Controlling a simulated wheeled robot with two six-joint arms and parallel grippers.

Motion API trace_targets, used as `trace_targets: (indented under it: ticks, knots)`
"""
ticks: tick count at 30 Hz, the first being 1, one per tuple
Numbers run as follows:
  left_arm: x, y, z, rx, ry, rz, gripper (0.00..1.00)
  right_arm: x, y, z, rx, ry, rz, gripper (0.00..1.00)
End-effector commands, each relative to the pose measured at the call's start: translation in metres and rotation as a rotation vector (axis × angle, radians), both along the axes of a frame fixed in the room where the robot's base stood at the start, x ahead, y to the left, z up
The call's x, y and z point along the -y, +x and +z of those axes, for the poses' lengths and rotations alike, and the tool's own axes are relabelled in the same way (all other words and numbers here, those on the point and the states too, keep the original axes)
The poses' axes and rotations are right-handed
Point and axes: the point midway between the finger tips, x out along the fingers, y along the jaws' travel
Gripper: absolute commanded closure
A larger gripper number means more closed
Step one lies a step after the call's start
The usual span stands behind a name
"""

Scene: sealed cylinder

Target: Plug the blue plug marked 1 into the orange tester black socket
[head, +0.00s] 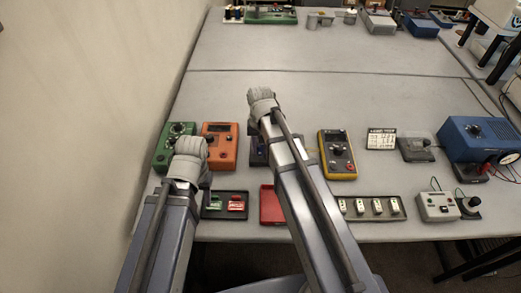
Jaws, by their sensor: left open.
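The orange tester (222,153) lies near the left side of the table, with a dark display and a knob. Its black socket cannot be made out. My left gripper (191,153) is in front of the tester's lower left corner and covers part of it. It is open; its fingers are hard to see. My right gripper (262,103) is beyond and to the right of the tester, over the table; its fingers are hidden from this angle. I cannot make out the blue plug marked 1.
A green tester (174,138) stands left of the orange one, a yellow multimeter (337,154) to the right. A black tray (222,213) holds green and red pieces. A red tray (271,205) is partly behind my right arm. The table's middle is clear.

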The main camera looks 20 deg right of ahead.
Motion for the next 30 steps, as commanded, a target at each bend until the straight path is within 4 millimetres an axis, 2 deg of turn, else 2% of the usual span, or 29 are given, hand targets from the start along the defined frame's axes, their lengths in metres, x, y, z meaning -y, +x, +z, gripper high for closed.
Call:
trace_targets:
  ticks: [1,7,30]
  knots:
    - [0.0,0.0,0.0,0.0,0.0,0.0,0.5,0.0,0.0,0.0,0.0,0.0,0.0,0.77]
    - [0.0,0.0,0.0,0.0,0.0,0.0,0.5,0.0,0.0,0.0,0.0,0.0,0.0,1.0]
    - [0.0,0.0,0.0,0.0,0.0,0.0,0.5,0.0,0.0,0.0,0.0,0.0,0.0,1.0]
